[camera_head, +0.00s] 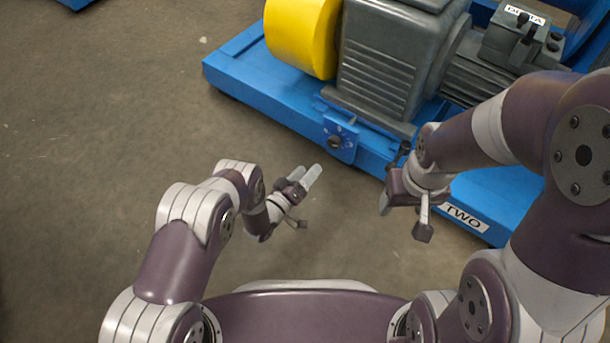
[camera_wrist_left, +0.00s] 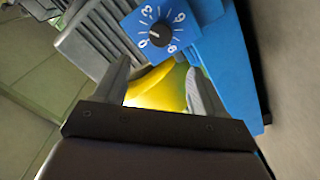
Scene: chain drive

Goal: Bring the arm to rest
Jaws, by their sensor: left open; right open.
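My left gripper (camera_head: 306,177) is low in front of the blue machine base, near the middle of the head view. Its fingers are apart and nothing shows between them. In the left wrist view, my left gripper (camera_wrist_left: 160,88) points toward the yellow cover and the blue dial plate (camera_wrist_left: 157,30), with a gap to both. My right gripper (camera_head: 404,220) is beside the front of the base, near the label TWO. It is open, and nothing shows in it.
The blue base (camera_head: 240,72) carries a yellow cover (camera_head: 301,36) and a grey motor (camera_head: 385,65). A blue plate with a dial (camera_head: 337,142) sticks out at its front. Bare floor (camera_head: 90,140) lies to the left.

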